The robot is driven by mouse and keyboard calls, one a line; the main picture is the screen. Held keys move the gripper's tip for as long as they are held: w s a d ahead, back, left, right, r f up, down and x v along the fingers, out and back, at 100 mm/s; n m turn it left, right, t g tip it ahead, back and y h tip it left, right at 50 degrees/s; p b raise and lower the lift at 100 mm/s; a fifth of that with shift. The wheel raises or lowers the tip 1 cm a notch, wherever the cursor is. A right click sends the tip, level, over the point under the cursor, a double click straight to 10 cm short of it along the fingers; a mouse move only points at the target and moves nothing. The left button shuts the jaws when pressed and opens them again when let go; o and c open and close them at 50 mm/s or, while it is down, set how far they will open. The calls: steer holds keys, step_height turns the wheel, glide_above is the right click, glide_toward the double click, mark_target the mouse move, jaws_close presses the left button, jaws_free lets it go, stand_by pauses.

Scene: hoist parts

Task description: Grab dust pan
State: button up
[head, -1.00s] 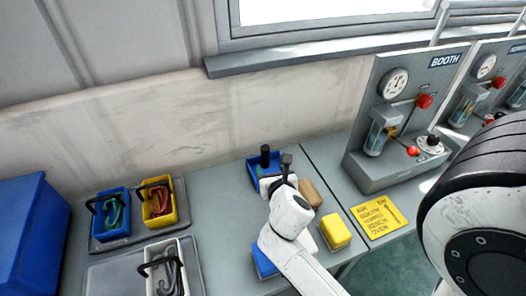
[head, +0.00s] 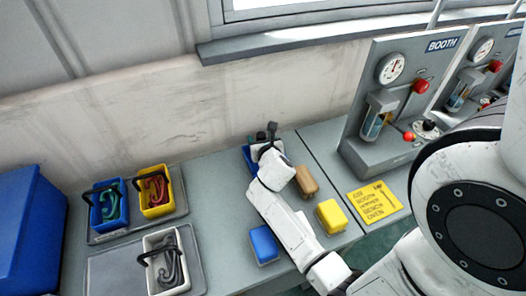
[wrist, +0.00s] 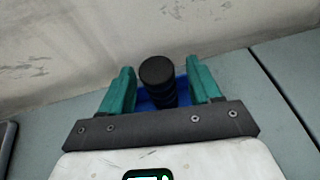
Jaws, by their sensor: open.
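The blue dust pan (head: 247,157) with its upright black handle lies at the back of the bench by the wall, largely hidden by my arm in the head view. In the wrist view its ribbed black handle (wrist: 158,78) stands between the two teal fingers of my gripper (wrist: 160,92), with blue pan (wrist: 146,104) behind. The fingers are open, one on each side of the handle, with gaps visible. I cannot tell how deep the handle sits between them. In the head view my gripper (head: 266,148) is over the pan.
A brown block (head: 307,181), a yellow block (head: 332,216) and a blue block (head: 263,244) lie near my arm. A yellow sign (head: 375,203) and the booth panel (head: 385,150) are right. Blue (head: 108,207), yellow (head: 155,192) and white (head: 166,262) bins stand left.

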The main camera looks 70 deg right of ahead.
steer(key=shift+d, duration=0.1)
steer(key=c, duration=1)
steer(key=shift+c, duration=0.5)
